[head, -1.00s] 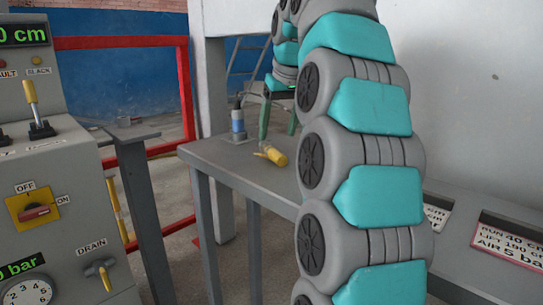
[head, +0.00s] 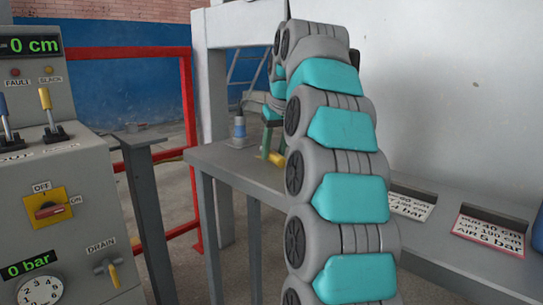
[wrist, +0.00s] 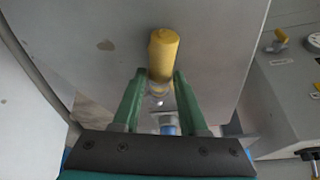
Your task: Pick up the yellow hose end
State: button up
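The yellow hose end (head: 277,159) lies on the grey table (head: 217,156), partly hidden behind my arm in the head view. In the wrist view the yellow hose end (wrist: 163,48) is a short yellow cylinder with a paler metal part below it. My gripper (wrist: 160,74) has two green fingers, spread apart, one on each side of the hose end's lower part. I cannot tell whether either finger touches it. In the head view my gripper (head: 268,143) is low over the table at the hose end.
A blue-banded cylinder (head: 239,130) stands on the table left of my gripper. A grey control panel (head: 75,190) with levers, a switch and a gauge is at the left. A red frame (head: 188,100) stands behind. Two label plates (head: 490,233) lie at the right. A white wall backs the table.

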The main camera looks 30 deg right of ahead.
grip_shut()
jog(key=shift+r, duration=0.15)
dwell(0.4)
